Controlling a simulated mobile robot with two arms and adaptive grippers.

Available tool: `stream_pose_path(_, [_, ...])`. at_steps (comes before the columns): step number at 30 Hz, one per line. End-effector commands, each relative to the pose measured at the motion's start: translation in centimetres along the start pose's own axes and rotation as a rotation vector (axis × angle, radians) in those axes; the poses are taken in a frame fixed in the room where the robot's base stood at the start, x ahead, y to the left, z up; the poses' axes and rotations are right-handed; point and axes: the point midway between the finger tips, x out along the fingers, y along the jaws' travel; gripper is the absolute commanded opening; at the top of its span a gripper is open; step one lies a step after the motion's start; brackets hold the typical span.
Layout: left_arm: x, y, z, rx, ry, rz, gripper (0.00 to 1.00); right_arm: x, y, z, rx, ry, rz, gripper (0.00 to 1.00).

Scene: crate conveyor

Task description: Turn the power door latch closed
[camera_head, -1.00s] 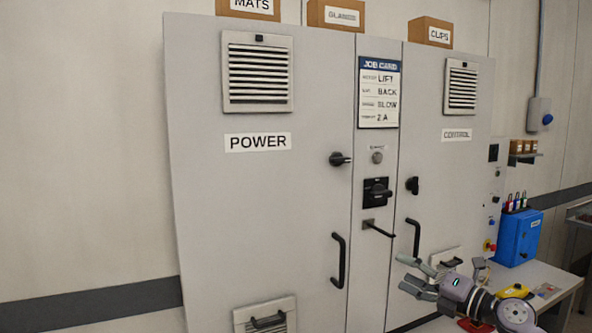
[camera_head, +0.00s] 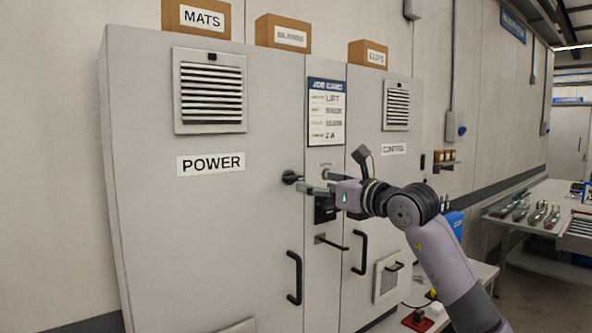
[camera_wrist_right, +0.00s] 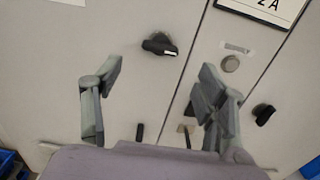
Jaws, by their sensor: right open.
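The POWER door (camera_head: 210,230) is a tall grey cabinet door, flush in its frame, with a vent and a POWER label. Its black latch knob (camera_head: 291,177) sits at the door's right edge, its handle pointing roughly sideways to the right. The latch also shows in the right wrist view (camera_wrist_right: 160,45), ahead of the fingers and between them. My right gripper (camera_head: 304,184) is open and empty, its fingertips close to the latch in the head view. In the right wrist view (camera_wrist_right: 160,85) the fingers stand wide apart and a gap to the latch shows. My left gripper is not in view.
The black door handle (camera_head: 294,278) is below the latch. The middle panel holds a job card (camera_head: 326,112), a dark switch (camera_head: 325,209) partly behind my gripper, and a protruding lever (camera_head: 331,243). Boxes stand on top of the cabinet. A workbench (camera_head: 545,215) is at the right.

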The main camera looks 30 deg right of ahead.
Motion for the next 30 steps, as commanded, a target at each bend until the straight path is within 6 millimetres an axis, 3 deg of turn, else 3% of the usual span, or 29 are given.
stream_pose_path(1, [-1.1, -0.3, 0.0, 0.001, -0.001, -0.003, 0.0, 1.2, 0.0, 0.6, 0.005, 0.001, 0.001, 0.67])
stream_pose_path(6, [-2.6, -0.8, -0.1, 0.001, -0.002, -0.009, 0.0, 4.7, 0.0, 0.4, 0.006, 0.001, 0.001, 0.67])
stream_pose_path(12, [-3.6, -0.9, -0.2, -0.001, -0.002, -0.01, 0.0, 7.4, 0.0, 0.2, 0.003, 0.0, 0.001, 0.67])
stream_pose_path(25, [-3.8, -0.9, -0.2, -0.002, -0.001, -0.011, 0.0, 8.4, 0.0, -0.1, 0.0, 0.0, 0.0, 0.67])
stream_pose_path(30, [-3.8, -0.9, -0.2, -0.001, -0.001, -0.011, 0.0, 8.4, 0.0, -0.1, 0.0, 0.0, 0.0, 0.55])
